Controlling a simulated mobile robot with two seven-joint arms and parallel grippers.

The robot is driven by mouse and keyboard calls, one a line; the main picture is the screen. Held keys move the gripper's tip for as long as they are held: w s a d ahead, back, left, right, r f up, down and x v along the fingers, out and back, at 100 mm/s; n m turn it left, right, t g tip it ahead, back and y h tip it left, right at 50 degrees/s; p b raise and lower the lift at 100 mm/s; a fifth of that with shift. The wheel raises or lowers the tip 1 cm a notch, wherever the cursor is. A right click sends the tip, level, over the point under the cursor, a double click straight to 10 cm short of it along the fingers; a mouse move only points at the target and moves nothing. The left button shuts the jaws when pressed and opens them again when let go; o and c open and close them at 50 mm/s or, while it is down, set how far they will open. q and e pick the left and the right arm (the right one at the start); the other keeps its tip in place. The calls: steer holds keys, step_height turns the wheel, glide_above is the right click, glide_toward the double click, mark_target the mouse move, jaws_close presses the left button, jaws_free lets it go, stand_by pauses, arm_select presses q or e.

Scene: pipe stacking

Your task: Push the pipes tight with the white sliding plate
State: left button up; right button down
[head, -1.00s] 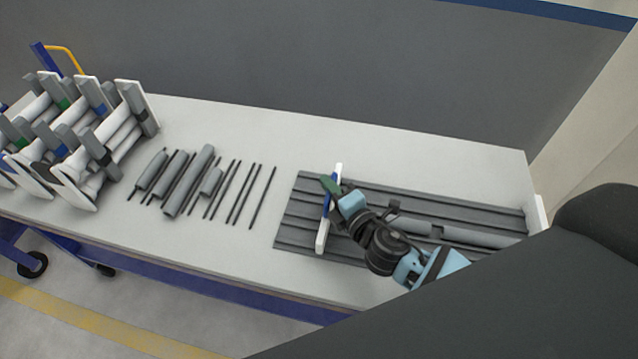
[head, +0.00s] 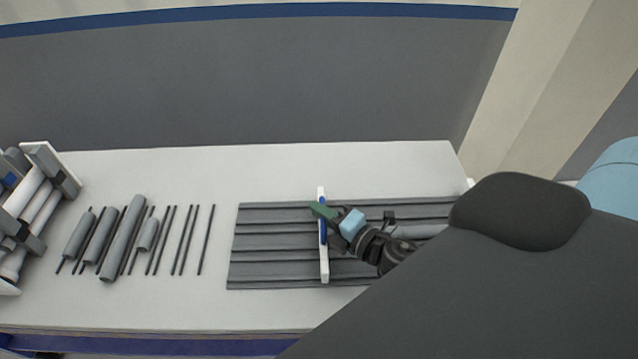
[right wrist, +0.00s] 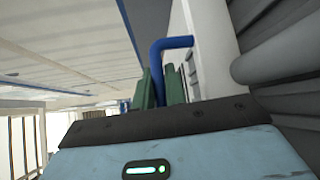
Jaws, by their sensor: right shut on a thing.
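The white sliding plate (head: 324,264) stands upright across the dark grooved tray (head: 275,243), with a blue handle (head: 323,232) on it. My right gripper (head: 322,211) is at the plate, its green fingers shut on the blue handle. In the right wrist view the blue handle (right wrist: 158,58) runs down between the green fingers (right wrist: 160,90), beside the white plate (right wrist: 212,40). A grey pipe (head: 420,231) lies in the tray right of the plate, partly hidden by my arm. Pipe ends also show in the right wrist view (right wrist: 285,55). My left gripper is not in view.
Several loose grey pipes and thin dark rods (head: 122,240) lie on the white table (head: 260,170) left of the tray. A rack with white and grey parts (head: 40,190) stands at the far left. The tray left of the plate is empty.

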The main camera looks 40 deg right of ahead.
steer(key=c, duration=1.6)
jaws_free()
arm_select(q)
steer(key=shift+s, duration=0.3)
arm_select(e)
steer(key=shift+o, duration=0.7)
steer(key=shift+s, duration=0.1)
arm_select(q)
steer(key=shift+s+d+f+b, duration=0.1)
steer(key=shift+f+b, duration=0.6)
arm_select(e)
steer(key=v, duration=0.7)
steer(key=shift+s, duration=0.4)
steer(key=shift+d, duration=0.1)
